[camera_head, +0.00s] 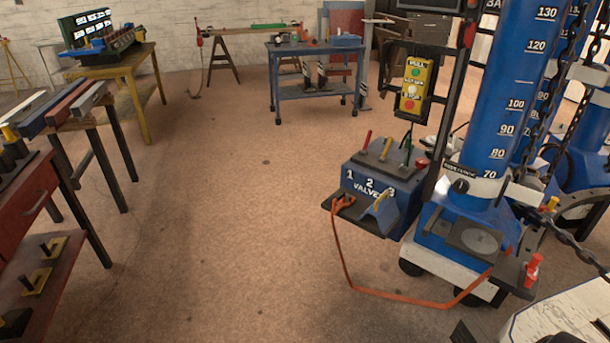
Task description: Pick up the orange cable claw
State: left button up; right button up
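The orange cable claw (342,203) rests on the small dark ledge at the left front of the blue valve box (376,188), which is marked "1 2 VALVE 3". An orange cable (385,293) hangs from the claw, sags in a loop close to the floor and rises to the right at the base of the blue tower.
The tall blue tower (500,100) with measuring marks, and a hanging chain (553,230), stand right of the valve box. A red cabinet (30,200) stands at left. The middle floor is clear.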

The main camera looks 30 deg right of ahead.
aim_at(341, 197)
jog(key=i+z, duration=0.2)
jog(key=i, duration=0.25)
jog(key=i+j+z, duration=0.25)
jog(key=i, duration=0.2)
jog(key=i+j+z, duration=0.2)
jog(key=i, duration=0.2)
jog(key=i+j+z, duration=0.2)
jog(key=i, duration=0.2)
